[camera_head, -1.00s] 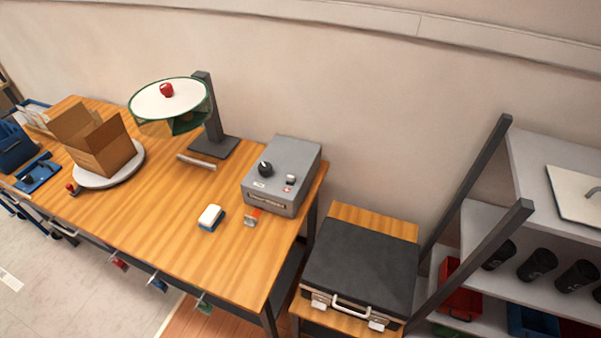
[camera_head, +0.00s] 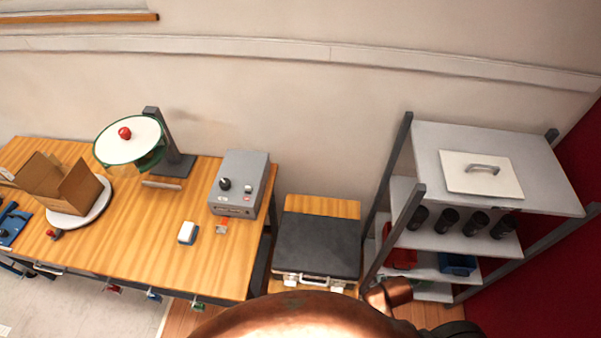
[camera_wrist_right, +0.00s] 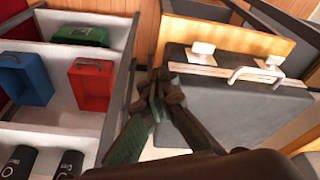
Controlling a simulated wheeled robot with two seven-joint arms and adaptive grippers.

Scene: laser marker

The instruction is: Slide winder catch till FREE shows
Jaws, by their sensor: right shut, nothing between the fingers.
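I cannot make out a winder catch or the word FREE in either view. A grey control box (camera_head: 240,183) with a black knob (camera_head: 225,184) and a small switch (camera_head: 248,189) stands at the table's right end; its lettering is too small to read. Left of it, a dark stand (camera_head: 172,165) carries a white disc with a green rim (camera_head: 115,148) and a red knob (camera_head: 125,133). My right gripper (camera_wrist_right: 157,82) is shut and empty, between the shelf and a black case (camera_wrist_right: 225,105) in the right wrist view. My left gripper is not in view.
The case lies on a low wooden stand (camera_head: 320,207) beside the table (camera_head: 150,240). A grey shelf unit (camera_head: 540,185) with black cups and bins stands at the right.

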